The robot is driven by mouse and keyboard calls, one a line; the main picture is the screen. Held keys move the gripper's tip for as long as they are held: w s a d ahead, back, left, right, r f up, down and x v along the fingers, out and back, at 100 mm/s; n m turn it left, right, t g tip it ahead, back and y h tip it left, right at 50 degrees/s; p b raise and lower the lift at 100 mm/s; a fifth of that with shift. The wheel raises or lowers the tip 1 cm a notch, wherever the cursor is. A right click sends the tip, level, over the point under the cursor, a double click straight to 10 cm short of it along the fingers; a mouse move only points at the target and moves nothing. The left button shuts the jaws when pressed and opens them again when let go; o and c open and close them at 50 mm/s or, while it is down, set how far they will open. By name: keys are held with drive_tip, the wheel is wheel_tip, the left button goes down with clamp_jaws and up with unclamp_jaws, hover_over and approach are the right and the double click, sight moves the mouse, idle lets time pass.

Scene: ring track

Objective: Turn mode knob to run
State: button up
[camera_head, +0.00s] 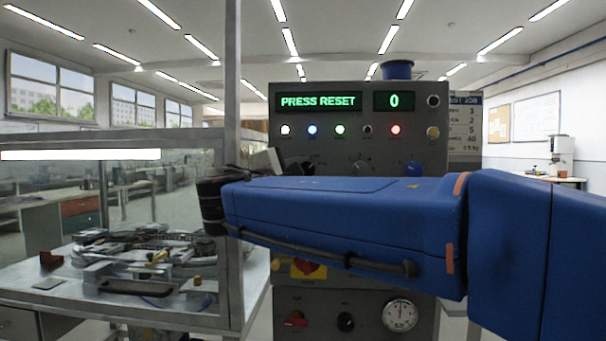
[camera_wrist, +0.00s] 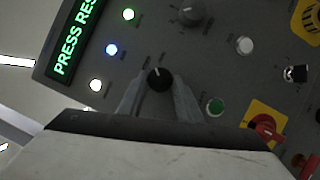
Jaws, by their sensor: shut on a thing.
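A black knob (camera_wrist: 158,78) sits on the grey control panel (camera_head: 350,150), below the display in the panel's own layout. A pale mark shows on its face, but its setting labels are too small to read. My gripper (camera_wrist: 158,86) is shut on this knob, with one grey finger on each side. I take it for the mode knob, though no label confirms it. In the head view, my blue arm crosses in front of the panel and hides much of its middle.
The display (camera_head: 318,101) reads PRESS RESET and the counter (camera_head: 394,101) reads 0. White, blue, green and red lamps are lit. A green button (camera_wrist: 215,106) and a red switch (camera_wrist: 266,126) lie near my fingers. A glazed enclosure with a ring track (camera_head: 150,255) stands left.

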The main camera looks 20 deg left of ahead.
drive_tip(key=m+g, duration=0.1)
drive_tip(key=m, duration=0.3)
drive_tip(key=shift+r+m+g, duration=0.1)
drive_tip(key=shift+m+g, duration=0.2)
drive_tip(key=shift+g, duration=0.1)
idle(0.4)
drive_tip(key=o, duration=1)
drive_tip(key=shift+o, duration=0.2)
drive_tip(key=s+a+r, duration=0.1)
drive_tip(key=s, duration=1.6)
drive_tip(key=shift+s+a, duration=0.15)
